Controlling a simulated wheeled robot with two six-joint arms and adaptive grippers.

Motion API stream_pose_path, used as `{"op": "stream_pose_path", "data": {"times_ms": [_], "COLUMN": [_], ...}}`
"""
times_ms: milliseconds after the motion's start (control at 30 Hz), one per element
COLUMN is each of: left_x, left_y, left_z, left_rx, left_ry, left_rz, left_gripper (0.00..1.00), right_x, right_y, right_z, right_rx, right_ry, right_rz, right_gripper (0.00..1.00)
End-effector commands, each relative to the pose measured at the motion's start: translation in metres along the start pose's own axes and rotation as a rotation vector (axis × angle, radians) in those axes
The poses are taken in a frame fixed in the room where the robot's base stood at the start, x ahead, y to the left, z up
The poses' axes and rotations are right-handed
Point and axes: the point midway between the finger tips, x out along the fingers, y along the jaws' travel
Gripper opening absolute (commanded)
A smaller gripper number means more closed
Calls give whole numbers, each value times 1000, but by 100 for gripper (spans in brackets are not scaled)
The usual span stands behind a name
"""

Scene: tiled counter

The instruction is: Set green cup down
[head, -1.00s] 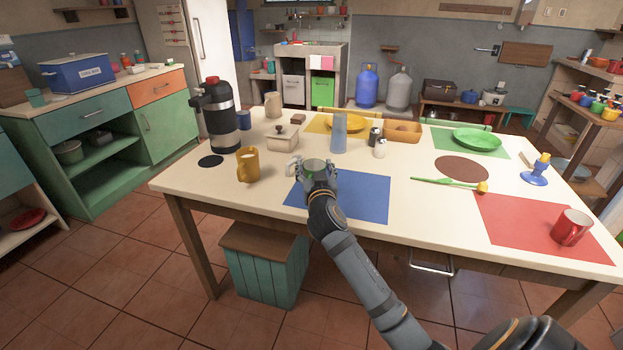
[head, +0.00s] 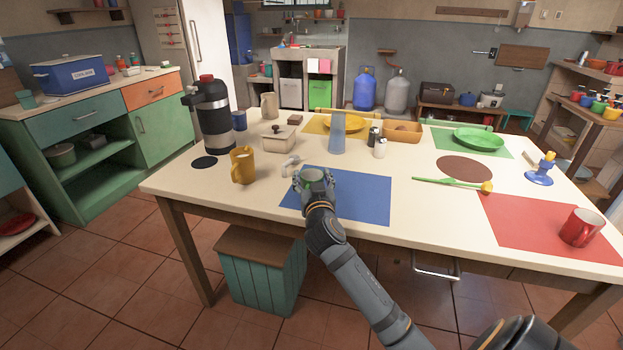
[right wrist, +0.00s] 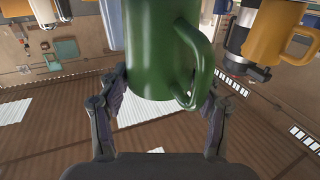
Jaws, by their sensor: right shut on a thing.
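The green cup (head: 312,175) is in my right gripper (head: 313,184), over the left part of the blue placemat (head: 365,195). In the right wrist view the cup (right wrist: 160,50) fills the space between the two fingers (right wrist: 160,98), which are shut on it from both sides. Its handle is on the right there. The gripper hides the cup's base in the head view, so I cannot tell whether it touches the mat. My left gripper is not in view.
A yellow mug (head: 243,168) and a small white item (head: 290,164) stand left of the cup. A clear blue glass (head: 338,134) and a white shaker (head: 380,148) stand behind the mat. The mat's right part is clear. A red mug (head: 578,228) is far right.

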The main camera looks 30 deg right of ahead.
Motion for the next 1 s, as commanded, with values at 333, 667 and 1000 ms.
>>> {"op": "stream_pose_path", "data": {"times_ms": [333,667,1000], "left_x": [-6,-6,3], "left_y": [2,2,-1], "left_z": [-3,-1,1], "left_rx": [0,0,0], "left_ry": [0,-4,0], "left_rz": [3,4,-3], "left_gripper": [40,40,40], "right_x": [0,0,-15], "right_y": [0,0,-1], "right_z": [3,3,1], "right_rx": [0,1,2], "right_ry": [1,0,-2], "right_rz": [0,0,-3], "right_gripper": [29,87,87]}}
